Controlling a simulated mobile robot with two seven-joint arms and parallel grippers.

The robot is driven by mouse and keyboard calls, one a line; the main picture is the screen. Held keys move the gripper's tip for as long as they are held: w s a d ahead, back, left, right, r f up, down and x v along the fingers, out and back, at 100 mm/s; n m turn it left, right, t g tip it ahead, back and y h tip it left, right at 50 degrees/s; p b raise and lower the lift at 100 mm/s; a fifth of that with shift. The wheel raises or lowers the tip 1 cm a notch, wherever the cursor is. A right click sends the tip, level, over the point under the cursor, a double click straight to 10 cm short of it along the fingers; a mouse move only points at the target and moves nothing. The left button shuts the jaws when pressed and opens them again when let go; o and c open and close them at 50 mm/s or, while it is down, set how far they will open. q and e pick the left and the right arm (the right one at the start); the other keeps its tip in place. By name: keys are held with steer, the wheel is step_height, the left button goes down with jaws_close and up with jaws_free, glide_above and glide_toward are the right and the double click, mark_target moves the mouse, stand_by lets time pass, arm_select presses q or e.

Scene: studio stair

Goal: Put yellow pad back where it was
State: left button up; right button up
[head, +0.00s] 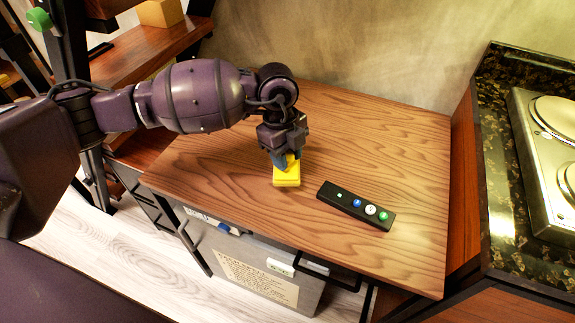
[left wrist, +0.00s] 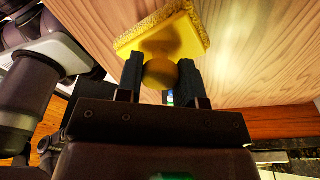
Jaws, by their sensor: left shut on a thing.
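The yellow pad (head: 287,177) is at my left gripper (head: 284,160), over the wooden tabletop. In the left wrist view the pad (left wrist: 168,30) has a flat, rough-edged slab and a round knob. The two dark fingers of my left gripper (left wrist: 161,72) are shut on that knob. In the head view the pad is low, at or close to the tabletop; I cannot tell whether it touches. My right gripper is in neither view.
A black bar with coloured buttons (head: 355,205) lies on the wooden tabletop (head: 390,140), right of the pad. A stove (head: 550,140) in a dark speckled counter stands at the right. A grey cabinet front (head: 250,265) is below the tabletop. The tabletop's back area is clear.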

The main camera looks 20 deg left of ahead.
arm_select(q)
step_height(320, 180, down, 4)
steer(key=shift+r+b, duration=0.15)
steer(key=shift+b, duration=0.25)
steer(key=shift+f, duration=0.25)
steer(key=shift+r, duration=0.15)
steer(key=o, duration=1)
steer(key=shift+c, duration=0.2)
step_height(320, 180, up, 12)
steer(key=a+p, duration=0.1)
steer(key=p, duration=0.2)
steer(key=shift+w+a, duration=0.3)
steer(key=shift+w, duration=0.05)
